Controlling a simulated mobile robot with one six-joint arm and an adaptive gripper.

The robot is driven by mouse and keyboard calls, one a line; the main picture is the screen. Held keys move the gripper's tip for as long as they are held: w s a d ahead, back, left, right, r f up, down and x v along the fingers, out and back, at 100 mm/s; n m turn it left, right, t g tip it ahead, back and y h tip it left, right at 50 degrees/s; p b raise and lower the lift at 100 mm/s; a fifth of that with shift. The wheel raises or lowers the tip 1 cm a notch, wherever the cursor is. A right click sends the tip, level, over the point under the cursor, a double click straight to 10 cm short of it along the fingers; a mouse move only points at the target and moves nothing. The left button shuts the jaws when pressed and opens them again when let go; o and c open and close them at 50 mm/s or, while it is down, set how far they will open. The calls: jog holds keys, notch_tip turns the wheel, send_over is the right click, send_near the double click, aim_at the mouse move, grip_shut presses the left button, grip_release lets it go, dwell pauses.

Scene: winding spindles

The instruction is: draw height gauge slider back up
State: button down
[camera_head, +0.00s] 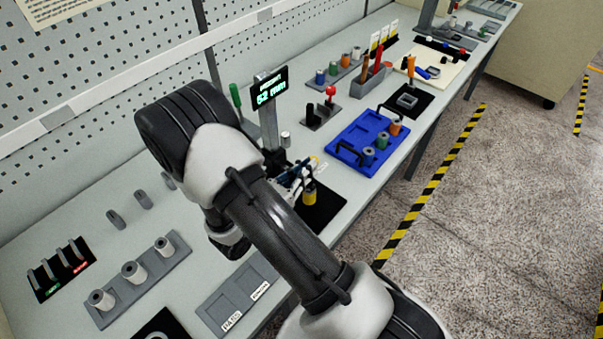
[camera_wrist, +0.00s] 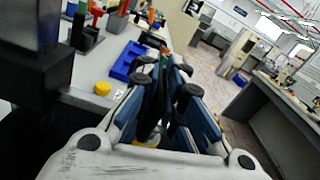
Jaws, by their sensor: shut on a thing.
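The height gauge (camera_head: 268,125) stands upright on the bench behind my arm in the head view. Its display (camera_head: 270,89) shows a green reading in mm, about 52 or 62, too blurred to be sure. My gripper (camera_head: 300,174) is at the front of the gauge column, low over a black mat (camera_head: 325,210), partly hidden by my forearm. In the wrist view my gripper's blue fingers (camera_wrist: 165,80) are closed on a dark piece, taken to be the slider, which they mostly hide. A yellow-and-dark spool (camera_head: 309,193) stands on the mat just below the fingers.
A blue tray (camera_head: 345,155) with spools lies right of the gauge. A grey holder with a red knob (camera_head: 331,91) stands behind it. A spool rack (camera_head: 135,285) and black rack (camera_head: 62,270) are at left. The bench front edge is close to my arm.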

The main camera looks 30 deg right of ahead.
notch_tip(320, 180, up, 15)
jog(key=p, duration=1.1)
jog(key=shift+r+p, duration=0.15)
jog(key=shift+p, duration=0.25)
dwell(0.5)
jog(key=c, duration=2)
grip_release()
jog(key=o, duration=0.3)
jog(key=shift+a, duration=0.25)
jog(key=shift+o, duration=0.2)
jog(key=shift+s+a, duration=0.15)
jog(key=shift+a, duration=0.2)
jog(key=v, duration=0.5)
jog(key=shift+s+a, duration=0.2)
jog(key=shift+a, duration=0.15)
jog(key=shift+a, duration=0.1)
